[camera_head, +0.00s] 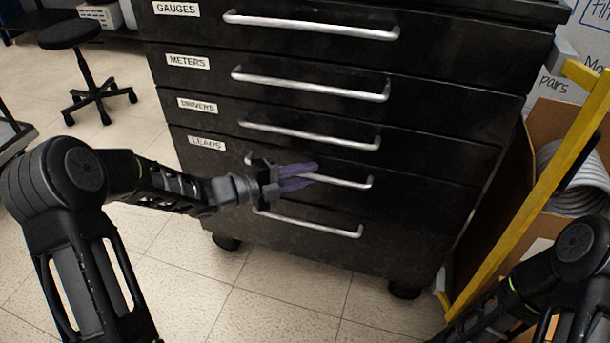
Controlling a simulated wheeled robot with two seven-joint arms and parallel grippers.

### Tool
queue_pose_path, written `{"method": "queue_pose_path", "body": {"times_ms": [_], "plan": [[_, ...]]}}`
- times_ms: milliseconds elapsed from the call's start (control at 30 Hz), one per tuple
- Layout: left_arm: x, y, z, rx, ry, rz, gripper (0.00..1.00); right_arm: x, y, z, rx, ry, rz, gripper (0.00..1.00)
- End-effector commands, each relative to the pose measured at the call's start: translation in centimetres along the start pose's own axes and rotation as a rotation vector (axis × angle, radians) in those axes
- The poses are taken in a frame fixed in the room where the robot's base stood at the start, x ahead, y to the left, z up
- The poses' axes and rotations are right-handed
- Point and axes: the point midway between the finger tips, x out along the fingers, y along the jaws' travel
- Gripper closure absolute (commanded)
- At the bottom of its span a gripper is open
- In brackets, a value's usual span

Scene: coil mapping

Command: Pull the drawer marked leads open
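The drawer marked LEADS (207,148) is in the lower part of a black cabinet. Its front looks flush with the drawers around it. Its silver bar handle (350,181) runs across the front. My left gripper (316,172) has purple fingers and is at the middle of this handle, one finger above the other. A narrow gap shows between the fingers, and the bar comes out to their right. The fingers hide part of the bar, and I cannot tell whether they grip it. My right arm shows at the lower right; its gripper is out of view.
Drawers marked GAUGES (178,9), METERS (188,62) and DRIVERS (197,105) are above, all shut. Another handle (308,224) is below. A yellow frame (545,195) and a box with a grey coil (575,185) stand at the right. A black stool (90,75) is at the left. The floor in front is clear.

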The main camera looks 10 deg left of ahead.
Motion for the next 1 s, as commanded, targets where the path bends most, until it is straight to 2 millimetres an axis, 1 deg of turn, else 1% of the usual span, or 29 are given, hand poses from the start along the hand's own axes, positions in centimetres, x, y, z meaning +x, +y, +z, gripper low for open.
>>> {"method": "queue_pose_path", "body": {"times_ms": [133, 400, 1000], "plan": [[-0.03, -0.02, 0.01, 0.0, 0.0, 0.0, 0.79, -0.02, -0.01, 0.0, 0.0, 0.0, 0.0, 1.0], [-0.06, 0.0, 0.01, 0.0, 0.0, 0.0, 1.0, -0.02, -0.01, 0.0, 0.0, 0.0, 0.0, 1.0], [-0.08, 0.04, 0.01, 0.0, 0.0, 0.001, 1.0, -0.02, -0.01, 0.0, 0.0, 0.0, 0.0, 1.0]]}}
